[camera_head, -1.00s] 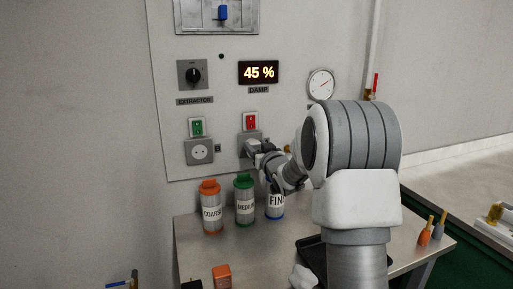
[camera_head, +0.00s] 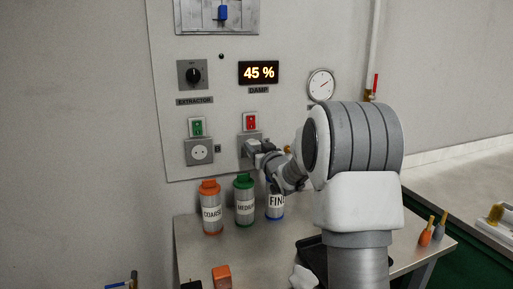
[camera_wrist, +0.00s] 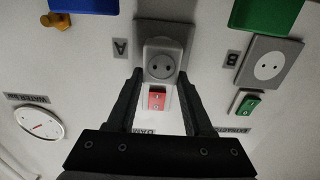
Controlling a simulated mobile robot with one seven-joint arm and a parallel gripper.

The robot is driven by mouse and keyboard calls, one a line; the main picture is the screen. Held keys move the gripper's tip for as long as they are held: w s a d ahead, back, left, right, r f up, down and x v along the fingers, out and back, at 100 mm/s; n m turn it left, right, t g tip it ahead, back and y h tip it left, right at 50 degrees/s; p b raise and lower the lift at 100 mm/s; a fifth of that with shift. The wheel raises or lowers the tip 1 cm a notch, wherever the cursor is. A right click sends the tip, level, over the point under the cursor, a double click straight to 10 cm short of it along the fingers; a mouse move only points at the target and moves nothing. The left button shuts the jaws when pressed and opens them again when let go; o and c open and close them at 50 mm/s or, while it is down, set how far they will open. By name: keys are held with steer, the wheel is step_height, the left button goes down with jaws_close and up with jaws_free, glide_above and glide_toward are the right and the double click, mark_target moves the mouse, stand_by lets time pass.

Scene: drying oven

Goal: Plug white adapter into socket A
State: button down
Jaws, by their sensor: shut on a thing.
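The white adapter (camera_wrist: 162,58) shows in the wrist view between my fingertips, with its round two-hole face towards the camera. My gripper (camera_wrist: 160,77) is shut on it. The adapter is in front of the plate of socket A (camera_wrist: 186,28), lined up with it and close against it. I cannot tell whether its pins are fully in. The label A (camera_wrist: 120,48) is beside the plate. In the head view my gripper (camera_head: 256,153) is at the socket A plate (camera_head: 243,141) and hides most of it and the adapter.
Socket B (camera_head: 199,152) is empty, left of socket A. A red switch (camera_head: 251,121) is above socket A, a green switch (camera_head: 197,127) above socket B. Orange (camera_head: 210,223), green (camera_head: 244,215) and blue (camera_head: 275,214) jars stand on the bench just below.

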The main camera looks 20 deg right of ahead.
steer(key=shift+w, duration=0.55)
steer(key=shift+c, duration=1.1)
jaws_free()
steer(key=s, duration=1.7)
steer(key=shift+s, duration=0.2)
steer(key=s+a+r+g+p, duration=0.2)
steer(key=s+a+g+p, duration=0.2)
steer(key=s, duration=0.5)
steer(key=s+a+r+g+p, duration=0.3)
steer(key=s+a+g+p, duration=0.1)
steer(key=s, duration=0.6)
steer(key=s+a+r+g+p, duration=0.2)
steer(key=s+a+g+p, duration=0.2)
steer(key=s, duration=0.5)
steer(key=shift+s+a+r, duration=0.15)
steer(key=shift+s+a, duration=0.2)
steer(key=shift+a, duration=0.7)
